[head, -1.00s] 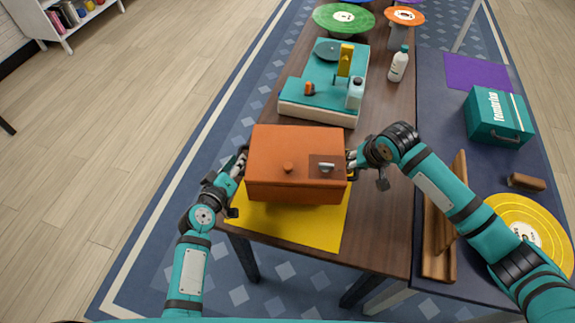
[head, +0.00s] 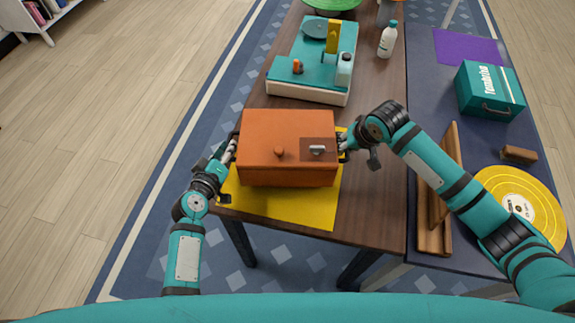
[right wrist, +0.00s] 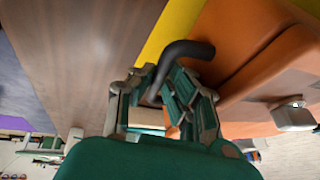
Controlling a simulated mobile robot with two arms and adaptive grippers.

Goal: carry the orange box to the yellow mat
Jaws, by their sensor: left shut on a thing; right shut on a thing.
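I cannot tell whether the box touches the mat. My left gripper (head: 229,150) is at the box's left side, shut on it; its fingers are partly hidden. My right gripper (head: 345,142) is at the right side. In the right wrist view its fingers close around a dark curved handle (right wrist: 187,50) of the box.
On the blue table at right are wooden pieces (head: 434,235), a yellow disc (head: 490,190), a teal case (head: 490,90) and a purple mat (head: 468,46).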

